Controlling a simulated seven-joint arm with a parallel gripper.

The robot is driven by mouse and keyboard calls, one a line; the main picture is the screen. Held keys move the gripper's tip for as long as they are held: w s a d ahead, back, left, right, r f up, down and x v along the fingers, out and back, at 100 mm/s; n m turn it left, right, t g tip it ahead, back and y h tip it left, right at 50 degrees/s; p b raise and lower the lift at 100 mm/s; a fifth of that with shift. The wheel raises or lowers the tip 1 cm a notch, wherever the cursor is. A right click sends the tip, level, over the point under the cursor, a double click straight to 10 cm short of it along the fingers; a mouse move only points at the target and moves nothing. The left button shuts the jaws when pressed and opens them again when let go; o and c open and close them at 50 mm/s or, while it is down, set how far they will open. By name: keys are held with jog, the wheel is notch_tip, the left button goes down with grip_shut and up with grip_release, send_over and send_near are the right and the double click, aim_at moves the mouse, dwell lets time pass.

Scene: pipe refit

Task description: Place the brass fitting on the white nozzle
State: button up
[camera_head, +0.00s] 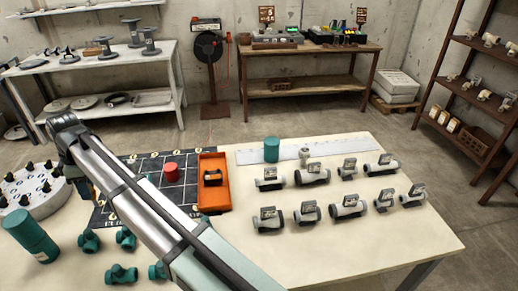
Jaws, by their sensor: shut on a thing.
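My arm crosses the picture from the bottom middle to the upper left and bends down at its far end. My gripper (82,184) is small and dark there, beside the white round stand (42,208) with several black-topped pegs. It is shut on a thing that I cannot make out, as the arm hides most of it. I cannot pick out the brass fitting for certain. A small pale upright piece (304,155), possibly the white nozzle, stands by the ruler. An orange tray (213,199) holds a dark piece with a tan middle (212,177).
A red cylinder (171,172) stands on the black gridded mat (146,168). Green cylinders (271,150) (30,236) and green pipe fittings (121,275) stand around. The table's (380,245) front right is clear.

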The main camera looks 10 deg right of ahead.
notch_tip(320, 180, up, 11)
jog(key=w+d+m, duration=0.2)
jog(key=w+d, duration=0.9)
jog(key=d, duration=0.3)
jog(key=m+t, duration=0.1)
jog(key=m, duration=0.5)
send_over(303, 150)
jog(key=shift+d+f, duration=0.2)
jog(key=shift+f, duration=3.65)
jog(key=shift+d+f, duration=0.2)
jog(key=shift+f, duration=3.65)
jog(key=shift+f, duration=0.15)
